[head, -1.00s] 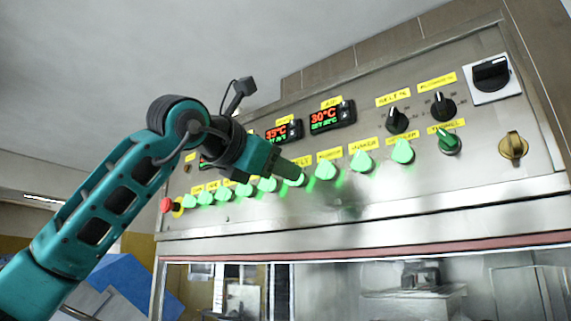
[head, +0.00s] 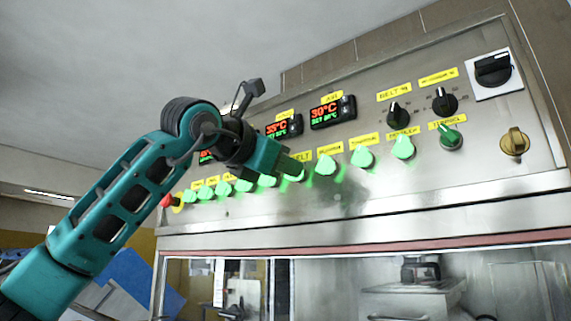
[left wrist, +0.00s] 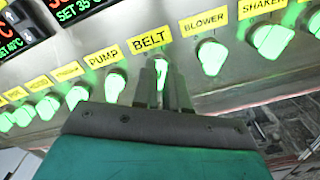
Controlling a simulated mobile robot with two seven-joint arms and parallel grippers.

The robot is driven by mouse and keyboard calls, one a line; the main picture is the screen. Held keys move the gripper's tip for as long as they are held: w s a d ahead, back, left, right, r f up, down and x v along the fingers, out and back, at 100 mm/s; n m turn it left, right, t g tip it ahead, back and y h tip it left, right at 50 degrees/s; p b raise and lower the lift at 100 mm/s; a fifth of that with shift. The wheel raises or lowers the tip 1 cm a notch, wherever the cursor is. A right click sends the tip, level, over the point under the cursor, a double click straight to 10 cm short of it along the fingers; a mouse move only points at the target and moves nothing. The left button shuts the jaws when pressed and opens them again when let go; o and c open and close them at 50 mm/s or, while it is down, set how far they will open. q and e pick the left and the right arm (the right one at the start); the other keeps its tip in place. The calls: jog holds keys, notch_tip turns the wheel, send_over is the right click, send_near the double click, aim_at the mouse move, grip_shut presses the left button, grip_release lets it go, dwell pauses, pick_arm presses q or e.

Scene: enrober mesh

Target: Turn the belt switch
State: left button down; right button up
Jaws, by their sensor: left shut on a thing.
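The belt switch (left wrist: 161,72) is a green lit knob under the yellow BELT label (left wrist: 150,39) in the left wrist view. My left gripper (left wrist: 161,88) is shut on it, with one finger on each side. In the head view my left gripper (head: 284,164) reaches the panel from the left, and the belt switch (head: 297,175) shows partly behind the fingertips. The fingers hide much of the knob, so its exact turn is hard to tell. My right gripper is in neither view.
Similar green knobs flank it closely: pump (left wrist: 114,86) on the left, blower (left wrist: 210,56) on the right. Temperature displays (head: 332,112) and black dials (head: 398,114) sit above. A red button (head: 168,201) is at the panel's left end. Glass lies below.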

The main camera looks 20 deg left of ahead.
pick_arm(q)
jog(key=shift+n, duration=0.3)
jog(key=shift+a+n+b, duration=0.2)
jog(key=shift+n+b, duration=0.6)
jog(key=shift+n, duration=2)
jog(key=shift+a+n+b, duration=0.15)
jog(key=shift+n+b, duration=0.65)
jog(key=shift+n, duration=2)
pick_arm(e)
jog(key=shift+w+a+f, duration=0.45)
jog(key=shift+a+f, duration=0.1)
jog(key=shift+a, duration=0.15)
pick_arm(q)
jog(key=shift+r, duration=0.1)
jog(key=c, duration=1.2)
grip_release()
jog(key=shift+w, duration=0.1)
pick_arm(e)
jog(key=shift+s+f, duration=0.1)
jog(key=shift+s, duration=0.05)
pick_arm(q)
jog(key=shift+o, duration=0.2)
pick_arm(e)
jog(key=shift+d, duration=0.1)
